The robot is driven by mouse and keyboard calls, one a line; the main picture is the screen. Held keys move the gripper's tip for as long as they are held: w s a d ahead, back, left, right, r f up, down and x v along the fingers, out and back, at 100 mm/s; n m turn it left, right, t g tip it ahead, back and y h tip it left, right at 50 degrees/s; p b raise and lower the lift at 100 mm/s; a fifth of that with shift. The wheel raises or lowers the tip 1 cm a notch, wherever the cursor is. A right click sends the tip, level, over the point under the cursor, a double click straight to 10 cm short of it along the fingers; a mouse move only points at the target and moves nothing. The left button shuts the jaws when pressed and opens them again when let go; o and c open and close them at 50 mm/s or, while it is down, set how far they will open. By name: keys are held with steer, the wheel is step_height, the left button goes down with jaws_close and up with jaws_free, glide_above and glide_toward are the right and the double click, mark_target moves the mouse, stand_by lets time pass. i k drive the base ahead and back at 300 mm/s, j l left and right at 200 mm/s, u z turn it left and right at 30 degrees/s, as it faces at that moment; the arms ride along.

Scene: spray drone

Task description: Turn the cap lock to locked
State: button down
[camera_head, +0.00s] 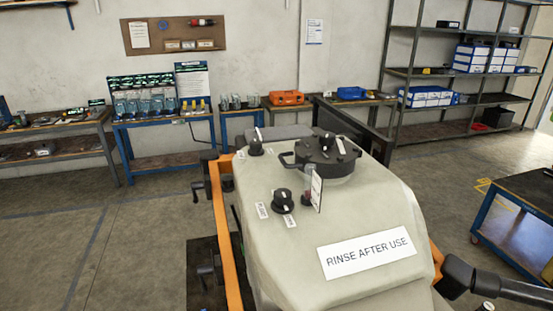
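A pale spray tank (340,225) fills the middle of the view in an orange frame. A large round black cap (312,152) with a side handle sits on top of it. A black knob (283,203) with a white pointer mark stands in front of the cap, with two small white labels (262,210) beside it, too small to read. Another black knob (255,150) stands behind on the left. I cannot tell for certain which knob is the cap lock, or its setting. My gripper is not in view.
An upright tag (317,188) stands close to the front knob's right. A "RINSE AFTER USE" label (366,252) lies on the tank. Black tubes (500,285) show at lower right. A blue-framed cart (520,220) stands right; benches and shelves (440,70) line the wall. Floor at left is clear.

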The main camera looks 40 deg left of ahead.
mark_target(327, 139)
steer(key=u, duration=1.65)
steer(key=l, duration=0.5)
steer(key=z, duration=0.05)
